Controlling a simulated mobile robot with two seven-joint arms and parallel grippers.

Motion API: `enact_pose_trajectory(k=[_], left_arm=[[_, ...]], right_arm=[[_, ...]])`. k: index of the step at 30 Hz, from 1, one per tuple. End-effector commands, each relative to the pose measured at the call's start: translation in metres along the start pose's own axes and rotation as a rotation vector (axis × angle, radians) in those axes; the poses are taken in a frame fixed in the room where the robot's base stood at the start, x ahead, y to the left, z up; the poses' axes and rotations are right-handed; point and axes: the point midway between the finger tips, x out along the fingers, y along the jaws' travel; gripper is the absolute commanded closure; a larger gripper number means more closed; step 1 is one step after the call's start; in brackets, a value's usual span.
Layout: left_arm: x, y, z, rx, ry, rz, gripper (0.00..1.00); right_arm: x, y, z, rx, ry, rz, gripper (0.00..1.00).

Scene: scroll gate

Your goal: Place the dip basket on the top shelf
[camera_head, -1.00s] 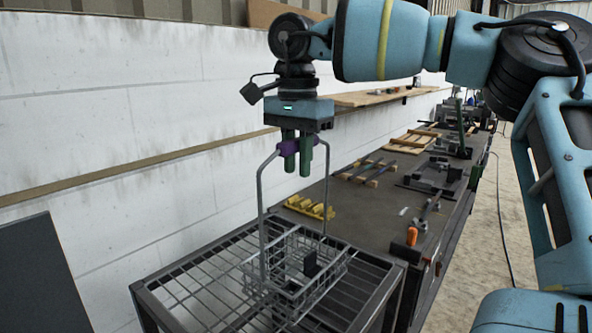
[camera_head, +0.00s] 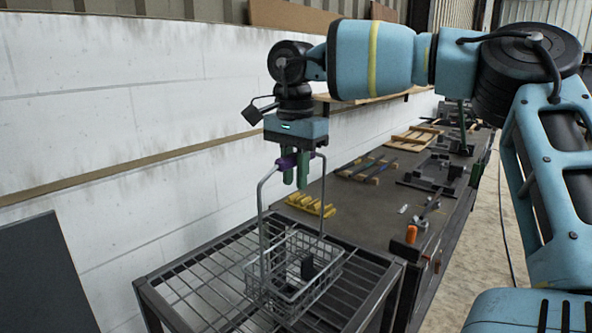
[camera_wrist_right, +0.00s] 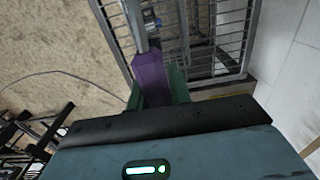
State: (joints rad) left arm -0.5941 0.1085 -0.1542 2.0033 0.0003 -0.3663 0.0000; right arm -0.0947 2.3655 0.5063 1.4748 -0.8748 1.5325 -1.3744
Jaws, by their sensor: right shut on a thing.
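The dip basket (camera_head: 290,279) is a wire basket with a tall grey handle and a purple grip (camera_head: 287,162). It is upright over the barred top shelf (camera_head: 190,290) of a dark metal rack. I cannot tell whether its bottom touches the bars. A dark piece lies inside it. My right gripper (camera_head: 295,178), with green fingers, is shut on the purple grip from above. The purple grip (camera_wrist_right: 151,78) also shows between the green fingers in the right wrist view, with barred shelving beyond. My left gripper is not in view.
A long dark workbench (camera_head: 375,215) stands beyond the rack, with yellow blocks (camera_head: 311,205), an orange-handled tool (camera_head: 411,235) and wooden frames on it. A white wall (camera_head: 120,120) runs along the left. A dark panel (camera_head: 40,275) stands at the lower left.

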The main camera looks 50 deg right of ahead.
Motion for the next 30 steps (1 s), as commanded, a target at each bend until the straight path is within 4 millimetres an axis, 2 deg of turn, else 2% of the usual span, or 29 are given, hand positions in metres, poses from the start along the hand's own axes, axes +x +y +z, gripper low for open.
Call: enact_pose_trajectory(k=[11,12,16,27,30], left_arm=[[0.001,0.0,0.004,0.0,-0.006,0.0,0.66],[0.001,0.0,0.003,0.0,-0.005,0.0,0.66],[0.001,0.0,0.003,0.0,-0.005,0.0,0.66],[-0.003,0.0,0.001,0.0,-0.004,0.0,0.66],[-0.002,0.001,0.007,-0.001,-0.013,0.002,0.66]], right_arm=[[0.002,0.0,0.0,0.0,0.0,-0.002,1.0],[0.003,0.0,0.0,0.0,0.0,0.001,0.75],[0.003,0.0,0.0,0.0,0.0,0.001,0.58],[0.003,0.001,0.0,-0.001,0.0,0.002,0.58],[-0.008,-0.001,0.0,0.001,0.001,-0.001,0.58]])
